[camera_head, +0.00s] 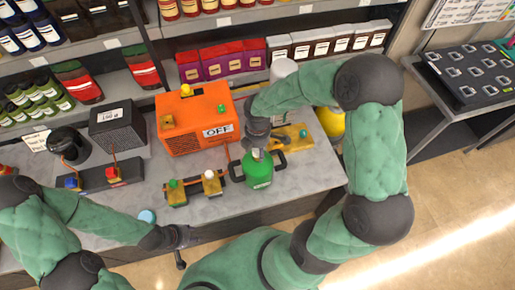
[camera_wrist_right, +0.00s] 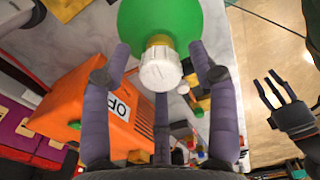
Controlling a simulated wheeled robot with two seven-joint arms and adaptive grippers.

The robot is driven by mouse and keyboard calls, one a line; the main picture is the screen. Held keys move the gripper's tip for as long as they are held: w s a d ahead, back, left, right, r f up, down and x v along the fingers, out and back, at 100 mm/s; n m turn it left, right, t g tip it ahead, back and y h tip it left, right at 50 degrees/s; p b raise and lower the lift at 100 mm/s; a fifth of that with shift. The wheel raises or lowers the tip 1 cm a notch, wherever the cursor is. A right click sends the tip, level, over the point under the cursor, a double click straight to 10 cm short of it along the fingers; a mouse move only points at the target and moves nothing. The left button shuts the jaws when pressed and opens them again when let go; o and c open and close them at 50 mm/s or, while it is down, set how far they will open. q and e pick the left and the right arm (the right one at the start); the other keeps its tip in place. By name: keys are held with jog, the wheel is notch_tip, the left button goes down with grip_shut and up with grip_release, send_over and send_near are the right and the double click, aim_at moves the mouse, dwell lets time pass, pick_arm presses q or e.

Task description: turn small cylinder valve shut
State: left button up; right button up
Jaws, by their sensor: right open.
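The small green cylinder (camera_head: 259,172) stands upright near the front of the grey bench. In the wrist view its green body (camera_wrist_right: 158,20) has a yellow neck and a white ribbed valve knob (camera_wrist_right: 160,68). My right gripper (camera_head: 257,146) is over the cylinder's top and hides the knob in the head view. In the wrist view my right gripper (camera_wrist_right: 160,48) is open, with a finger on each side of the knob and visible gaps between. My left gripper (camera_head: 190,247) is at the bench's front edge, left of the cylinder; its fingers (camera_wrist_right: 272,95) are spread and empty.
An orange box marked OFF (camera_head: 190,122) stands behind the cylinder. A valve manifold with green and white knobs (camera_head: 194,187) lies close to its left. A yellow plate (camera_head: 293,135) is to the right. A dark grey box (camera_head: 117,128) stands further left.

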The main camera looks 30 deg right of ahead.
jog(key=c, duration=1.1)
jog(key=shift+c, duration=0.3)
jog(key=m+b, duration=0.2)
jog(key=m, duration=0.1)
jog(key=shift+f+m, duration=0.15)
jog(key=shift+m, duration=0.15)
jog(key=m+b, duration=0.3)
jog(key=m, duration=0.1)
jog(key=shift+m, duration=0.3)
jog(key=m+b, duration=0.2)
jog(key=m, duration=0.2)
jog(key=shift+s+m+b, duration=0.1)
jog(key=shift+m+b, duration=0.5)
jog(key=shift+m, duration=1.1)
